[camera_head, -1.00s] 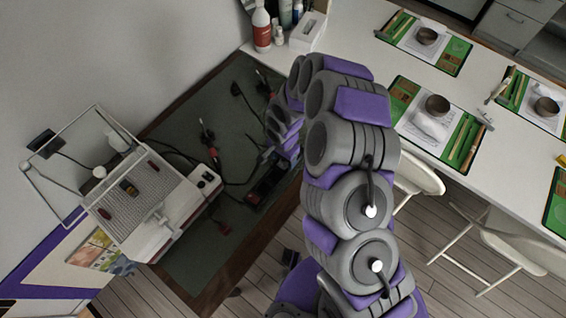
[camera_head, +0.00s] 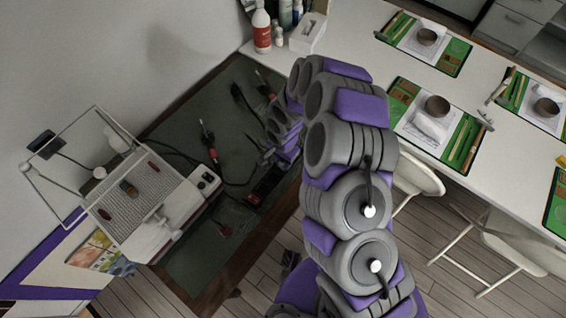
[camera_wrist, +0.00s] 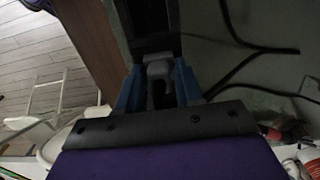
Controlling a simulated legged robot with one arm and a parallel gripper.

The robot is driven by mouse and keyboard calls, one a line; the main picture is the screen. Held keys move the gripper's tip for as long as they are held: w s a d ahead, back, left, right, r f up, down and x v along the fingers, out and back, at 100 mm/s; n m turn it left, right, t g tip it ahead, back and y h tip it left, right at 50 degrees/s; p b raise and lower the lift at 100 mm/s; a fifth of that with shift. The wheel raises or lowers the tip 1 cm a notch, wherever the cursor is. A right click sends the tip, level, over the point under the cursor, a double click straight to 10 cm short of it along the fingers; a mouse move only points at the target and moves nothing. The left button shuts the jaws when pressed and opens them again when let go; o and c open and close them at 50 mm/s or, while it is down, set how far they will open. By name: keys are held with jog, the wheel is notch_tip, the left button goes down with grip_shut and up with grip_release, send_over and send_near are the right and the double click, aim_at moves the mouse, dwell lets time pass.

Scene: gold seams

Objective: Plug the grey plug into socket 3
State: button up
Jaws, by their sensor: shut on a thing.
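In the wrist view, my gripper (camera_wrist: 158,84) has its two blue fingers closed on either side of a grey plug (camera_wrist: 158,67). The plug's far end is at the near end of a dark power strip (camera_wrist: 152,22); I cannot tell whether it touches or is inserted. In the head view, my gripper (camera_head: 270,156) is low over the bench beside the black strip (camera_head: 266,184), partly hidden by my arm. The socket numbers cannot be read, and socket 3 cannot be picked out.
The strip lies on a dark green bench mat (camera_head: 190,268) with black cables around it. A red-handled tool (camera_head: 209,140), a small white socket block (camera_head: 206,182) and a white framed machine (camera_head: 145,200) are to the left. A white table (camera_head: 365,60) stands at the right.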

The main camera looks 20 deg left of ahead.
jog(key=shift+c, duration=0.5)
jog(key=shift+r, duration=0.15)
notch_tip(320, 180, up, 4)
jog(key=shift+f+p, duration=0.15)
jog(key=shift+p, duration=0.3)
jog(key=s+d+r, duration=0.1)
jog(key=s+d, duration=0.7)
jog(key=s, duration=0.5)
jog(key=shift+s+d+p, duration=0.2)
jog(key=shift+s+p, duration=0.1)
jog(key=shift+p, duration=0.15)
